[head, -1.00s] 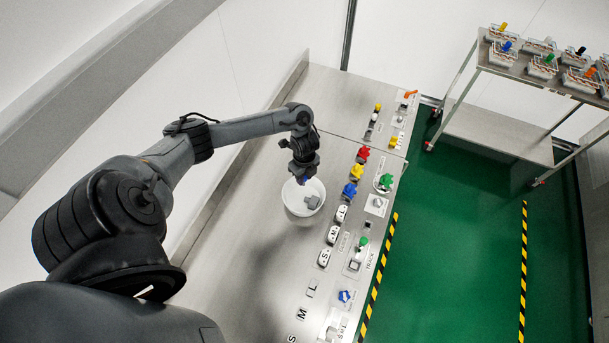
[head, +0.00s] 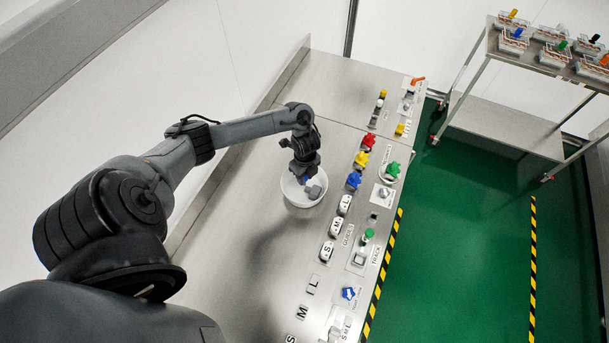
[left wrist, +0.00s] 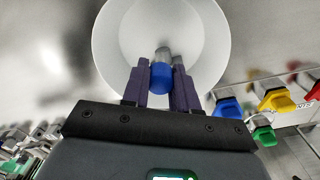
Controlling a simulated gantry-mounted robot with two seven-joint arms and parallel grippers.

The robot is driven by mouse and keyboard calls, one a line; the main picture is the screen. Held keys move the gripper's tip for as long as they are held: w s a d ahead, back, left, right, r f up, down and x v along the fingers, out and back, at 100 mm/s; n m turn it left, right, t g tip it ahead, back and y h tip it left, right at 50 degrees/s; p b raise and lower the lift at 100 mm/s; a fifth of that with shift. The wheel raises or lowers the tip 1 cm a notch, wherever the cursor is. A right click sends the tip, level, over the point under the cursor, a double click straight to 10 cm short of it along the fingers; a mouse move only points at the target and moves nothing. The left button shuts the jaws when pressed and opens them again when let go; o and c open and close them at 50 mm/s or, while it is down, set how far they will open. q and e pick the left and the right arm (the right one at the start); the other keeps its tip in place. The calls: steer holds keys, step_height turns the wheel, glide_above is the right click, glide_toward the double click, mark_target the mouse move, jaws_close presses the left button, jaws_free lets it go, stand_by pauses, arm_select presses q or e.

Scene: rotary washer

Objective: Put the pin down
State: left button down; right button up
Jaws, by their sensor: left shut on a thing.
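My left gripper (head: 304,176) points down over a white round bowl (head: 291,202) on the steel counter. In the left wrist view its two fingers (left wrist: 161,88) are shut on the pin (left wrist: 161,77), which has a blue part between the fingers and a grey end pointing into the bowl (left wrist: 112,42). In the head view a grey piece (head: 314,192) shows at the bowl, just below the gripper. I cannot tell whether the pin touches the bowl. My right gripper is not in view.
A row of coloured knobs, among them a blue one (head: 353,181) and a yellow one (head: 361,160), stands right of the bowl. Lettered white blocks (head: 335,226) stand nearer. A steel rack (head: 500,130) with parts trays is at the upper right. The counter left of the bowl is clear.

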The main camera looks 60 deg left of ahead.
arm_select(q)
steer(key=c, duration=0.9)
jaws_free()
steer(key=shift+o, duration=0.6)
step_height(320, 180, up, 7)
steer(key=p, duration=0.7)
